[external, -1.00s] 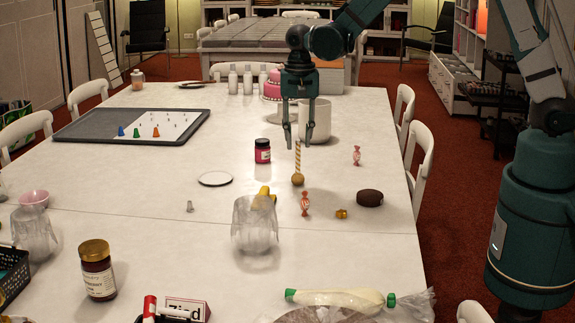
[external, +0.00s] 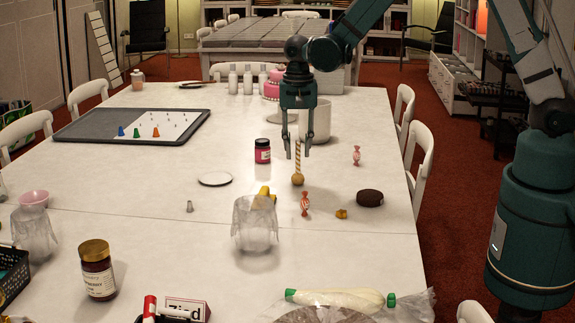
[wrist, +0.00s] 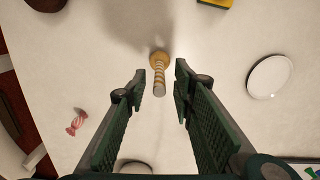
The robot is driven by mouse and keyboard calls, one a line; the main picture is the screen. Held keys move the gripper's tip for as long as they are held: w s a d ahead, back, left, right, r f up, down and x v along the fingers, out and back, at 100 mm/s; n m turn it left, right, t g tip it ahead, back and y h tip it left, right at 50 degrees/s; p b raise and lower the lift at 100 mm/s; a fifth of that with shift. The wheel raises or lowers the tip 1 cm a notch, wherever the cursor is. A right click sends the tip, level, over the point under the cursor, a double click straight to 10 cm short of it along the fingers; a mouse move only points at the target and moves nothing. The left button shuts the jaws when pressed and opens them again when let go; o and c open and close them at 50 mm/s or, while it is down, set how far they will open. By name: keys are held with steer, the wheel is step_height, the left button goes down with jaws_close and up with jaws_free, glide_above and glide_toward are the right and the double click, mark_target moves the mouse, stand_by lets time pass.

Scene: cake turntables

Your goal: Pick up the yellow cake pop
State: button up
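The yellow cake pop (external: 298,179) stands upright on the white table, its ball at the bottom and its striped stick (external: 298,152) pointing up. In the wrist view the cake pop (wrist: 159,61) shows from above, its stick end between the fingertips. My gripper (external: 297,154) is open and points down over it, with a fingertip on either side of the upper stick. In the wrist view my gripper (wrist: 158,80) shows gaps between the stick and both fingers. I cannot see any contact.
A wrapped striped candy (external: 305,203) and a dark brown round cake (external: 370,199) lie nearby. A red jar (external: 262,151) stands to the left, a white mug (external: 318,120) behind. A white disc (external: 215,179) lies left. The table right of the cake pop is mostly clear.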

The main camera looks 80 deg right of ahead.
mark_target(298, 174)
stand_by(0.3)
steer(key=shift+a+f+b, duration=0.15)
steer(key=shift+f+b, duration=0.35)
steer(key=shift+f, duration=2.15)
jaws_close()
